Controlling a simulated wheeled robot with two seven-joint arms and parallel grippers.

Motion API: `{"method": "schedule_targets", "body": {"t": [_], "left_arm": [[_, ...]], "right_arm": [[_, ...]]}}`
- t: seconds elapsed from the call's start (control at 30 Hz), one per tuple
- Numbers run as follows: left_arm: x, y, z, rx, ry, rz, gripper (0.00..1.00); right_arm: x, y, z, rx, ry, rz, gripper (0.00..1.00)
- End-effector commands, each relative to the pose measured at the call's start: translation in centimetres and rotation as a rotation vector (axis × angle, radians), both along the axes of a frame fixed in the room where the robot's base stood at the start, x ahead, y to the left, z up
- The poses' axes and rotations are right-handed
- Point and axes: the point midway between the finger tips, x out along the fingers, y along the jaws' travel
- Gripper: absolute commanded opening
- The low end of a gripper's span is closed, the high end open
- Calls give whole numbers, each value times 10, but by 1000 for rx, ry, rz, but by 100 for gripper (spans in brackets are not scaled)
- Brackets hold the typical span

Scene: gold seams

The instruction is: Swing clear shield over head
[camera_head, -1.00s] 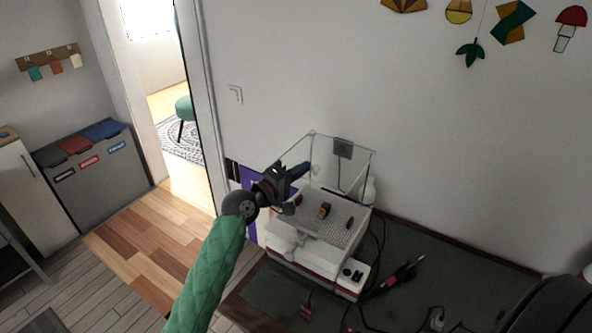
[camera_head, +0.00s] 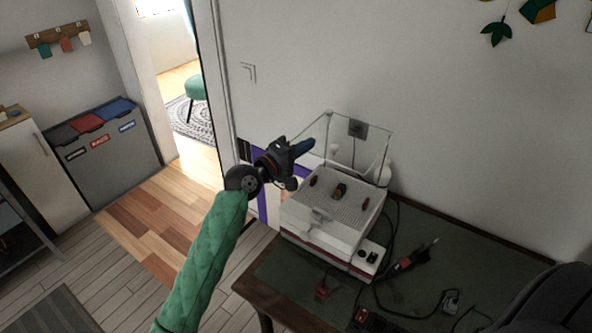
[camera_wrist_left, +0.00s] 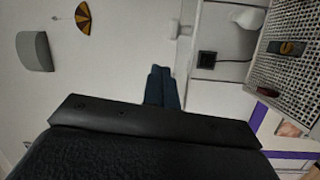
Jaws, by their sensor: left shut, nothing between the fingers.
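The clear shield (camera_head: 360,147) is a see-through panel with thin pale edges. It stands raised at the back of a white grinder (camera_head: 325,232) with a grid top. In the left wrist view, part of what looks like the shield's frame (camera_wrist_left: 222,62) shows right of my fingers. My left gripper (camera_head: 308,146) has dark blue fingers, shut and empty, just left of the shield's upper left edge in the head view. Its fingers also show in the left wrist view (camera_wrist_left: 161,74), pointing toward the wall. I cannot tell whether they touch the shield. My right gripper is not seen.
Several small pieces, including a dark and yellow one (camera_head: 340,190), lie on the grid top. A red-tipped tool (camera_head: 412,257) and cables lie on the dark table (camera_head: 285,278). A wall socket (camera_head: 357,129) is behind the shield. The floor left of the table is clear.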

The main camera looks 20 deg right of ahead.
Motion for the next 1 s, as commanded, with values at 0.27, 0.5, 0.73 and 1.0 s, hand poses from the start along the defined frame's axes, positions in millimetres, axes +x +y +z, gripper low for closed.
{"method": "schedule_targets", "body": {"t": [0.27,0.5,0.73,1.0], "left_arm": [[-39,24,-7,0,-2,3,0],[-64,39,-7,0,-1,3,0],[-73,44,-6,1,-2,4,0],[-73,44,-7,26,-77,10,0]], "right_arm": [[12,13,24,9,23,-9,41],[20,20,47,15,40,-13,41],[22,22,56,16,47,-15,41],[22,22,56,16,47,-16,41]]}}
